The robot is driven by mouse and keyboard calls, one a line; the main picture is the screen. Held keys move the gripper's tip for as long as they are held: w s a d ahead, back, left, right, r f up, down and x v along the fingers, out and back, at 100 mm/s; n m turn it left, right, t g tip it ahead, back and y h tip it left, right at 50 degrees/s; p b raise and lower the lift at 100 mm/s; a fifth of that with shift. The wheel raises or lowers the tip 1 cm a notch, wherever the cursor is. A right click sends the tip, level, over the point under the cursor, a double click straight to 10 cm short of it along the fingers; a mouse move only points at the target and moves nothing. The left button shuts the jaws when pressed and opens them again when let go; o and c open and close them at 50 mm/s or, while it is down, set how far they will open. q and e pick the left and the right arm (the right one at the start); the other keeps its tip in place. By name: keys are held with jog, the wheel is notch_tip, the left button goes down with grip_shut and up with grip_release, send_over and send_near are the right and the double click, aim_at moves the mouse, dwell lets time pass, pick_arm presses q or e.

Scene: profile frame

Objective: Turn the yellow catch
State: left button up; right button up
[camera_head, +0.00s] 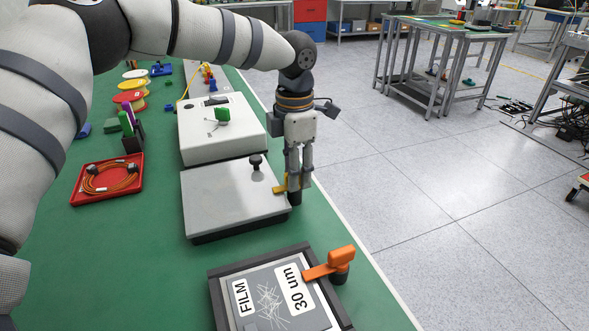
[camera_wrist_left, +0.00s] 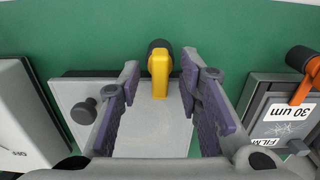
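The yellow catch (camera_head: 279,189) sits at the right edge of a grey flat box (camera_head: 228,192), with a dark round post at its outer end. In the left wrist view the catch (camera_wrist_left: 160,72) shows its yellow arm lying inward over the box's edge. My left gripper (camera_head: 297,180) points down at the catch. In the left wrist view its purple-padded fingers are spread, one on each side of the catch, with gaps on both sides. It holds nothing, and whether its tips reach the catch's height is unclear. My right gripper is not in view.
A black knob (camera_head: 256,162) stands on the grey box. A framed "FILM 30 um" box (camera_head: 217,290) with an orange catch (camera_head: 329,263) is nearer, and a white box (camera_head: 190,140) is behind. A red tray (camera_head: 77,199) holds a cable. The green table's right edge is close by.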

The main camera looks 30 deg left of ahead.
pick_arm(q)
notch_tip(320, 180, up, 12)
dwell(0.3)
